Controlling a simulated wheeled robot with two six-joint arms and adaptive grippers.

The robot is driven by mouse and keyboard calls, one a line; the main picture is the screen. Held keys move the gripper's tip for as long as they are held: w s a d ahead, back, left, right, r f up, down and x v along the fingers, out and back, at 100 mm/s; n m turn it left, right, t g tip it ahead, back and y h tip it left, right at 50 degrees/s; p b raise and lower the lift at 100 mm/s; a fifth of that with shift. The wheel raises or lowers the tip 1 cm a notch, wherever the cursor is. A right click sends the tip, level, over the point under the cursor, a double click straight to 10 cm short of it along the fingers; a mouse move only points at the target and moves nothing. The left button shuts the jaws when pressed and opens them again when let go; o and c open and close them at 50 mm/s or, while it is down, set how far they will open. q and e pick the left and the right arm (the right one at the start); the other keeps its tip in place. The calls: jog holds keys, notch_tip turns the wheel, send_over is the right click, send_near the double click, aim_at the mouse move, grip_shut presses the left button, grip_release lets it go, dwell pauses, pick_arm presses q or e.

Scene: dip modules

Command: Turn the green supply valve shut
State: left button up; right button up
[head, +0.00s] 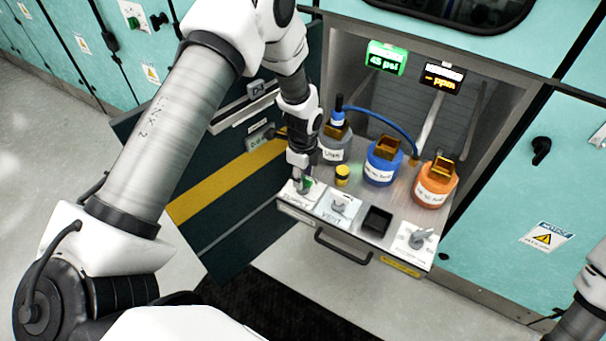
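The green supply valve (309,184) sits at the front left of the metal drawer, on a white plate marked SUPPLY (296,197). My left gripper (303,186) points down right over it and hides most of it; only a bit of green shows beside the fingers. Whether the fingers touch or grip the handle cannot be made out. A green display (386,59) above reads 45 psi. Of my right arm only a link shows at the lower right edge; its gripper is out of view.
On the drawer stand a grey canister (335,150), a blue one (382,163), an orange one (436,184), a yellow-capped vial (342,175), a vent valve (341,206), a black square recess (377,221) and another valve (419,238). An open dark door (215,215) stands left.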

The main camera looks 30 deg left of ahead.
aim_at(303, 176)
pick_arm(q)
jog(key=shift+r, duration=0.15)
notch_tip(303, 176, up, 12)
dwell(0.4)
jog(key=s+d+f+n, duration=0.1)
jog(key=s+f+n, duration=0.8)
jog(key=s, duration=0.4)
jog(key=s+d+f+n, duration=0.2)
jog(key=s+f+n, duration=0.7)
jog(key=s, duration=0.5)
jog(key=shift+s+f+n, duration=0.3)
jog(key=shift+f, duration=0.4)
jog(key=shift+d, duration=0.1)
